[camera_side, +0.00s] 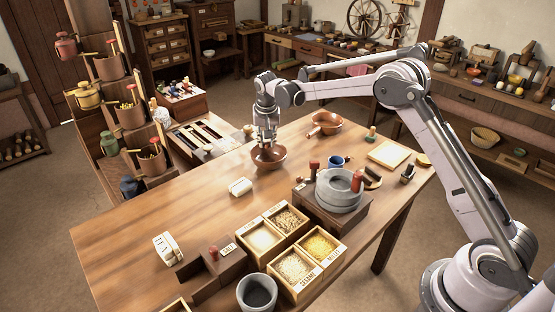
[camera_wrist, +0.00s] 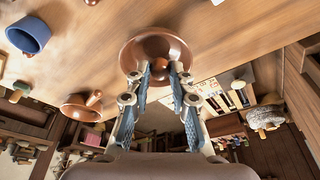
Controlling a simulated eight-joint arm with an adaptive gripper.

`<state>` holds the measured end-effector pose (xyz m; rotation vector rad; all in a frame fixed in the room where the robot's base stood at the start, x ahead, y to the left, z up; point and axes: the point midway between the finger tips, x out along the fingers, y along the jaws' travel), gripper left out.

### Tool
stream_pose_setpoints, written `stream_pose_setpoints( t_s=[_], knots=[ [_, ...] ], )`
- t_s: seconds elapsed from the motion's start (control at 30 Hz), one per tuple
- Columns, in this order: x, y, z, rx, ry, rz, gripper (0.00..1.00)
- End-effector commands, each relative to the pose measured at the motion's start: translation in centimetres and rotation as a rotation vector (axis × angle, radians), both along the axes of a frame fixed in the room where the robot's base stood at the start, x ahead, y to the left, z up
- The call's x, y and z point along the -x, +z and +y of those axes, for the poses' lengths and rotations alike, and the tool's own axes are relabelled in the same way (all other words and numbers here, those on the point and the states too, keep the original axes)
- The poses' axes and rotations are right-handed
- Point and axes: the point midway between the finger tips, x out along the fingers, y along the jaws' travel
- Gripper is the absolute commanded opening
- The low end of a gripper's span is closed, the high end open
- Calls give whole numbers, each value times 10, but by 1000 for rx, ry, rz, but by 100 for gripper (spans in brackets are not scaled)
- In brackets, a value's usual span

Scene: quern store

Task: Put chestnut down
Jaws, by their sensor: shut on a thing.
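My gripper (camera_side: 266,144) points down at a brown bowl (camera_side: 269,160) on the wooden table. In the wrist view the bowl (camera_wrist: 155,41) lies beyond the fingertips of my gripper (camera_wrist: 161,70). A small round brown chestnut (camera_wrist: 160,63) shows between the fingertips, against the bowl's inside. The fingers are closed on it. In the side view the fingers and the bowl's rim hide the chestnut. Whether it touches the bowl's bottom cannot be told.
A second brown bowl with a handle (camera_side: 325,124) and a blue cup (camera_side: 337,161) stand to the right. A stone quern (camera_side: 340,189) and a grain box (camera_side: 293,243) stand nearer the front. A white block (camera_side: 240,187) lies close by.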

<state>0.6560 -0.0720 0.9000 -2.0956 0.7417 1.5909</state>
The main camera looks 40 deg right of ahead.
Motion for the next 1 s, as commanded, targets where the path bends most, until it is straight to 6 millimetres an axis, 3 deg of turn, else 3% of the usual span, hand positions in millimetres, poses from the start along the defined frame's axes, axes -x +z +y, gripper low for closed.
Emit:
stream_pose_setpoints(
  t_s=[0.3,0.5,0.77,1.0],
  knots=[
    [-29,16,-31,-1,405,0,9],
    [-40,23,-44,0,573,0,9],
    [-43,22,-48,1,641,1,9],
    [-43,2,-48,1,640,1,9]
  ],
)
